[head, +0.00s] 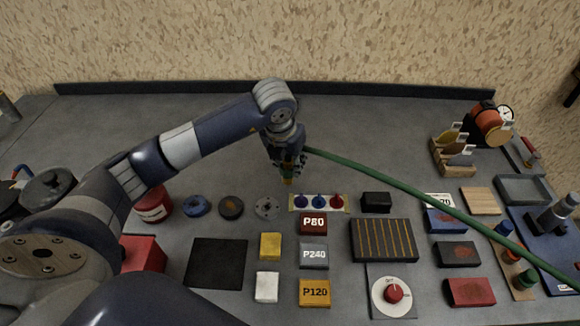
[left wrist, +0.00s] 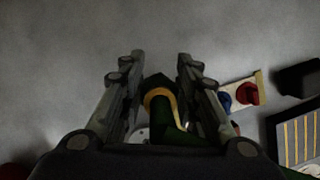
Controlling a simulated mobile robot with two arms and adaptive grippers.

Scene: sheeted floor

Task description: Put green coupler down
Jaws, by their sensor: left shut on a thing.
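My left gripper (head: 288,172) hangs over the middle of the grey bench, pointing down. It is shut on the green coupler (left wrist: 158,88), which shows between the two fingers in the left wrist view as a dark green body with a brass-coloured ring. A green hose (head: 400,186) runs from the gripper to the lower right across the bench. The coupler is mostly hidden by the fingers in the head view. Whether its tip touches the bench I cannot tell. My right gripper is not in view.
A pale strip with two blue pieces and one red piece (head: 319,209) lies just in front of the gripper. A grey disc (head: 267,208) and dark disc (head: 231,208) sit to its left. Labelled blocks (head: 313,223) stand nearer. The bench behind is clear up to the back ledge (head: 400,90).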

